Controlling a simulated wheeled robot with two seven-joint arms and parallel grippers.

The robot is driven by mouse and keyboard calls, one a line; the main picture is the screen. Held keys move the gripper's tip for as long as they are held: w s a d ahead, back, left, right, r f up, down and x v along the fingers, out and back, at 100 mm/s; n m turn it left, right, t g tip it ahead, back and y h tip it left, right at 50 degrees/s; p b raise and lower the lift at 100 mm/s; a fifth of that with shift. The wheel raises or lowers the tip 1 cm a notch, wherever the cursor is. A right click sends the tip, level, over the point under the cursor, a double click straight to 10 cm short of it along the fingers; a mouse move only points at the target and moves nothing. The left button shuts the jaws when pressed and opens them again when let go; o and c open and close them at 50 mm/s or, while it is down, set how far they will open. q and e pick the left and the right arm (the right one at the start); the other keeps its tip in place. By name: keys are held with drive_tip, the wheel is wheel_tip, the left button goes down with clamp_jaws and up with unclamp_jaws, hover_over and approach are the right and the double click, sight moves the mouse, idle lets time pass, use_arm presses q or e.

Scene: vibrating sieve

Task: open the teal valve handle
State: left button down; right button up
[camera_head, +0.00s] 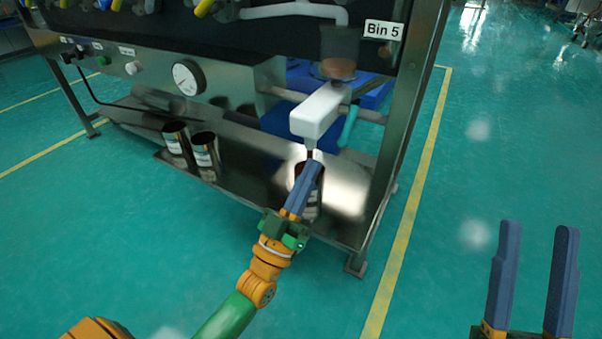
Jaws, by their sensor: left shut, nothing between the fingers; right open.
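The teal valve handle (348,126) hangs down, tilted, at the right side of the white outlet spout (318,110) under the Bin 5 label. Part of it is hidden behind the spout. My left gripper (314,163) is shut and empty, just below the spout's nozzle and in front of a dark can; it is apart from the handle, lower and to its left. My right gripper (538,232) is open and empty over the floor at the lower right, well away from the handle.
A dark can (312,205) stands on the metal shelf (240,190) below the spout, partly hidden by my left gripper. Two more cans (205,152) stand to the left. A steel frame post (405,130) rises right of the handle.

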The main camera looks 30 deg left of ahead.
use_arm(q)
drive_tip(key=s, duration=0.2)
drive_tip(key=shift+s+a+p, duration=0.15)
drive_tip(key=shift+s+p, duration=0.2)
use_arm(e)
drive_tip(key=w+f+g+h, duration=0.2)
drive_tip(key=w+f+g, duration=0.1)
drive_tip(key=w+f, duration=0.1)
drive_tip(key=shift+f+m+g, duration=0.3)
drive_tip(key=shift+f+m, duration=0.1)
drive_tip(key=shift+f, duration=0.1)
